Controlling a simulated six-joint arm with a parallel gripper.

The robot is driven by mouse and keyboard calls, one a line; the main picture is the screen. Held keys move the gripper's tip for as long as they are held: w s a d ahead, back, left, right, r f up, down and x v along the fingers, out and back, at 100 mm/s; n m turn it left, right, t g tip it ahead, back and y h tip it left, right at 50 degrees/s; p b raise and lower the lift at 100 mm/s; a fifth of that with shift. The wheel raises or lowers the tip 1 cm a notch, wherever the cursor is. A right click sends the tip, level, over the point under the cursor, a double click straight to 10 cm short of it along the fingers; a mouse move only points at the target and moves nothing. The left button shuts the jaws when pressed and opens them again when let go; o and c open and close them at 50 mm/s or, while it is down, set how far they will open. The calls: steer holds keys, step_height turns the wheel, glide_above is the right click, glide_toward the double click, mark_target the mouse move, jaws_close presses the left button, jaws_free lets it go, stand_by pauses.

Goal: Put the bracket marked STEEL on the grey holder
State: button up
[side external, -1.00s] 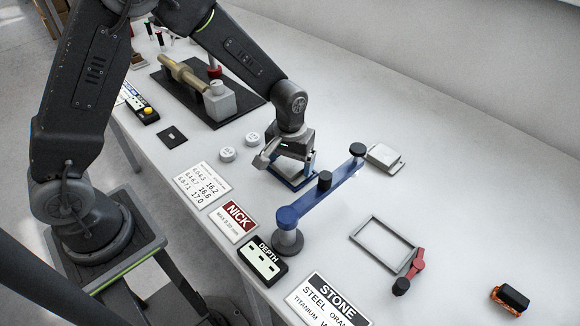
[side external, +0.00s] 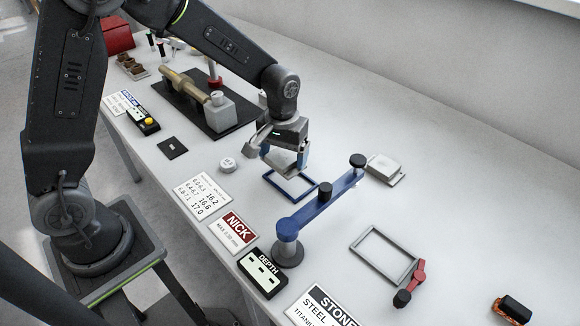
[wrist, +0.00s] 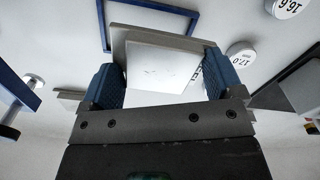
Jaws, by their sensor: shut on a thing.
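My gripper (side external: 284,153) is shut on a pale grey bracket (wrist: 160,68), held between its blue finger pads in the wrist view. The bracket is above the table near the blue frame (side external: 279,190), which also shows in the wrist view (wrist: 103,25). No STEEL marking can be read on it. The grey holder, a thin rectangular frame (side external: 367,264), lies empty on the table at the right front, beside a red clamp lever (side external: 418,274). Another pale block on a plate (side external: 384,168) lies behind the blue arm.
A blue arm on a post (side external: 320,200) with black knobs stands between my gripper and the grey holder. Cards, the NICK sign (side external: 234,231) and the DEPTH box (side external: 263,272) line the front edge. An orange-black item (side external: 512,308) is at far right.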

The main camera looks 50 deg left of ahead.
steer(key=s+a+r, duration=0.3)
steer(key=a+r, duration=0.6)
steer(key=r, duration=0.2)
glide_above(384, 255)
step_height(384, 255, down, 12)
steer(key=shift+r, duration=0.2)
steer(key=shift+f, duration=2.1)
